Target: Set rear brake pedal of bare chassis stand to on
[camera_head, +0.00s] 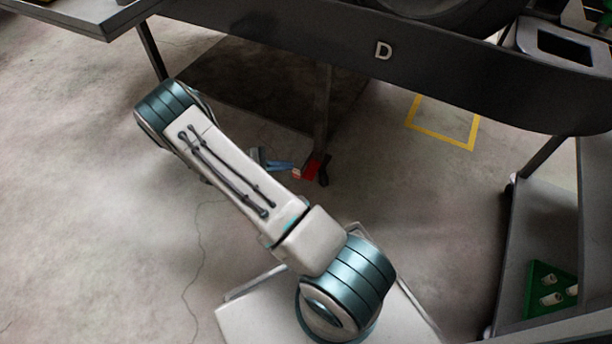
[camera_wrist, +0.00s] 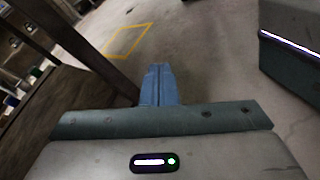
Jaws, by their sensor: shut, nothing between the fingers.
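A dark stand marked D (camera_head: 450,68) crosses the top of the head view; I cannot tell from the frames whether it is the bare chassis stand. A small red pedal (camera_head: 312,169) sits low at the foot of its leg, beside a dark caster (camera_head: 324,172). My gripper (camera_head: 290,167) shows past my arm as blue fingers, close to the left of the red pedal; I cannot tell whether they touch. In the wrist view my gripper (camera_wrist: 158,68) has its fingers together and empty. The red pedal does not show there, and its on or off position is unclear.
A yellow floor square (camera_head: 443,121) lies right of the leg and also shows in the wrist view (camera_wrist: 128,40). A dark cart (camera_head: 520,215) with a green tray (camera_head: 540,290) stands at right. A dark post (camera_wrist: 85,50) is close left of my fingers. Open concrete lies left.

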